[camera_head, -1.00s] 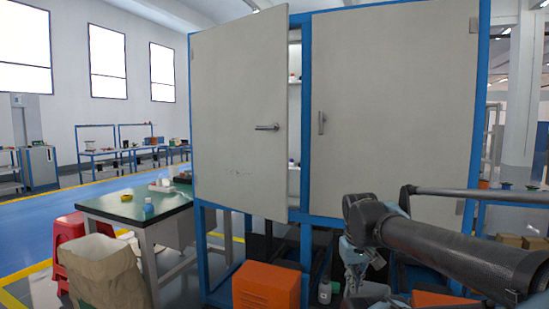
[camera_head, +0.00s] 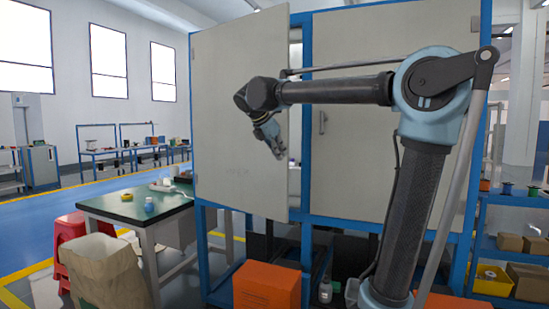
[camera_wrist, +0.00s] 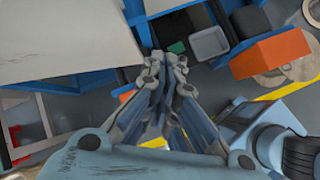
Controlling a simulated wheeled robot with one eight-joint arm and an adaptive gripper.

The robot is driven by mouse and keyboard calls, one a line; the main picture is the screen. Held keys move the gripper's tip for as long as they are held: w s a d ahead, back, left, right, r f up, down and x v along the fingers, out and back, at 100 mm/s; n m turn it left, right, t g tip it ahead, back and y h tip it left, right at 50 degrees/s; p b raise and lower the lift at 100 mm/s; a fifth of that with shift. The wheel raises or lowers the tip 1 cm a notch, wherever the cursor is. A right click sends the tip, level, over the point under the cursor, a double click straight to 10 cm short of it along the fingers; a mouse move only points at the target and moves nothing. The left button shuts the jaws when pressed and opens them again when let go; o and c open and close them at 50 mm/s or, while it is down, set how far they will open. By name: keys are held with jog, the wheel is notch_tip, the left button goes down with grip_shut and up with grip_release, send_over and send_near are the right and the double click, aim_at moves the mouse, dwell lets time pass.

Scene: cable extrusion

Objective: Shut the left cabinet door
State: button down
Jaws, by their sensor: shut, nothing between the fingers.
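The left cabinet door (camera_head: 228,85) is a pale grey panel hinged on its left side. It stands partly open, with a gap at its right edge that shows shelves inside. Its handle is hidden behind my arm in the head view. My gripper (camera_head: 280,154) is shut and empty, in front of the door near its right edge. I cannot tell whether it touches the door. In the wrist view my gripper (camera_wrist: 166,62) points downward past the pale panel (camera_wrist: 65,35) at the upper left. The right cabinet door (camera_head: 350,150) is closed.
An orange box (camera_head: 267,289) stands on the floor below the door. A green-topped table (camera_head: 125,208) stands at the left, with a paper sack (camera_head: 105,272) and a red stool (camera_head: 68,228) beside it. A blue shelf rack (camera_head: 515,230) is at the right.

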jog(key=w+a+r+n+t, duration=0.15)
jog(key=a+r+n, duration=0.3)
jog(key=a, duration=0.45)
jog(key=w+d+f, duration=0.6)
jog(key=w, duration=0.4)
jog(key=shift+d+f, duration=0.15)
jog(key=shift+f, duration=0.25)
